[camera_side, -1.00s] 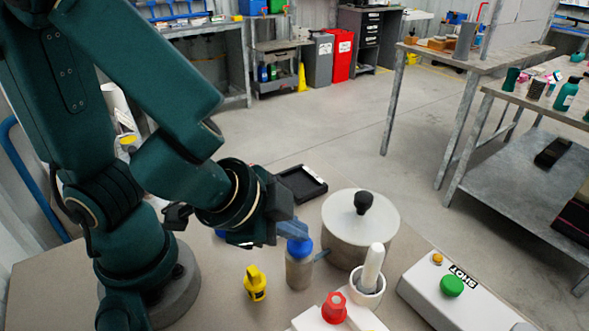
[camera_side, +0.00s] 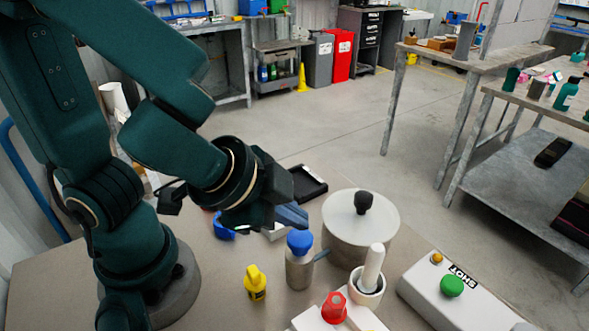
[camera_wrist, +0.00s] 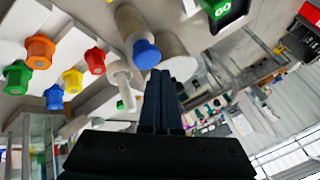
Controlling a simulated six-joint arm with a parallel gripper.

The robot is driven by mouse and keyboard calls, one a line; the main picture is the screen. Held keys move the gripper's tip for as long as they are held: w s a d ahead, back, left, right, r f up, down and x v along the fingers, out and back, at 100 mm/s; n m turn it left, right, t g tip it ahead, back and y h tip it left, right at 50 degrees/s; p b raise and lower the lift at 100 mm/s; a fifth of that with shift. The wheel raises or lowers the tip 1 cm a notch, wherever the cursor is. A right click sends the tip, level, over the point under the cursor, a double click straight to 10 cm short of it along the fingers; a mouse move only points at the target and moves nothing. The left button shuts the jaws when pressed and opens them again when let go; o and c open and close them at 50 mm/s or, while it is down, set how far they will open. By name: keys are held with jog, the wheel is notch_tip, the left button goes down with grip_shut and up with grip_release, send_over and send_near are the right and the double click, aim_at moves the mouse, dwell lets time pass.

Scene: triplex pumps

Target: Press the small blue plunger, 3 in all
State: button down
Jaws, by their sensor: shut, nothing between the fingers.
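The small blue plunger (camera_side: 299,242) is a rounded blue cap on top of a grey cylindrical pump (camera_side: 299,271) with a thin spout pointing right. It stands raised, with a short neck showing under it. In the wrist view the blue plunger (camera_wrist: 146,54) appears just beyond and left of my fingertips. My gripper (camera_side: 294,217) is shut and empty, its fingertips just above the plunger with a small gap in the side view. The wrist view shows the two fingers of my gripper (camera_wrist: 161,78) together.
Close right are a lidded pot (camera_side: 340,224) with a black knob and a mortar with a white pestle (camera_side: 373,267). A yellow bottle (camera_side: 255,284) stands left. A red knob (camera_side: 334,307) and a panel with a green button (camera_side: 452,285) are in front.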

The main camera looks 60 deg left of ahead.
aim_at(295, 238)
dwell(0.3)
jog(key=shift+r, duration=2.55)
dwell(0.7)
notch_tip(295, 238, up, 4)
jog(key=shift+f, duration=0.1)
dwell(0.3)
jog(key=shift+f, duration=4.45)
jog(key=shift+f, duration=0.4)
